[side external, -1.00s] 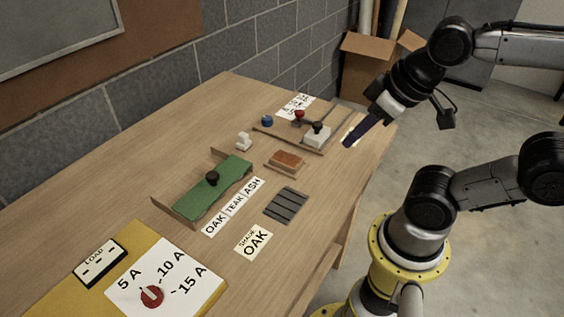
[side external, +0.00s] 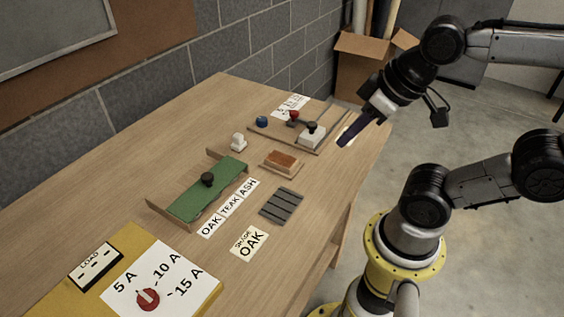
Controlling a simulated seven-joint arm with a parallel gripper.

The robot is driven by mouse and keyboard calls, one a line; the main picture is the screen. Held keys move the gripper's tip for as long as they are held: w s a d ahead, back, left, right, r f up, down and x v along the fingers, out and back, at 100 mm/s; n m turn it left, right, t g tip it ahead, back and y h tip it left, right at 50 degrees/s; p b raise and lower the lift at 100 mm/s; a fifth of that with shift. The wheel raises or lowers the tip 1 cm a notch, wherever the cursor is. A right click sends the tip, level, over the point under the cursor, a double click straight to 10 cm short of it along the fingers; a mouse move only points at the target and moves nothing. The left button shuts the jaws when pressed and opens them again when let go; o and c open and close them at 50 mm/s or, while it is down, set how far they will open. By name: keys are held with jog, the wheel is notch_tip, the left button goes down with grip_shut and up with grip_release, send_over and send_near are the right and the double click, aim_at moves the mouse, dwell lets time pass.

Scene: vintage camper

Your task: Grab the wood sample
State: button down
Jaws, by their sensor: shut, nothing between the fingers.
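A small reddish-brown block (side external: 283,159), which looks like the wood sample, sits on a light wooden base (side external: 277,170) near the middle of the workbench. My gripper (side external: 345,140) is above the bench's right edge area, to the right of the block and apart from it. Its dark fingers point down and left, and they are shut with nothing held. The fingertips are small and dark here, so their exact height above the bench is hard to tell.
A board (side external: 290,138) with red and black knobs and a white block lies behind. A green panel (side external: 207,190) with a black knob, OAK/TEAK/ASH labels (side external: 229,207), a grey slatted pad (side external: 282,206), an OAK card (side external: 248,243) and a dial panel (side external: 160,284) occupy the bench (side external: 120,180).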

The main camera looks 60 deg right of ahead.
jog(key=shift+c, duration=0.2)
grip_release()
dwell(0.3)
jog(key=w+d+r+n+g, duration=0.1)
jog(key=w+r, duration=0.3)
jog(key=w, duration=0.4)
jog(key=m+g, duration=0.1)
jog(key=g, duration=0.4)
send_over(277, 157)
notch_tip(277, 157, down, 18)
jog(key=shift+f, duration=3.1)
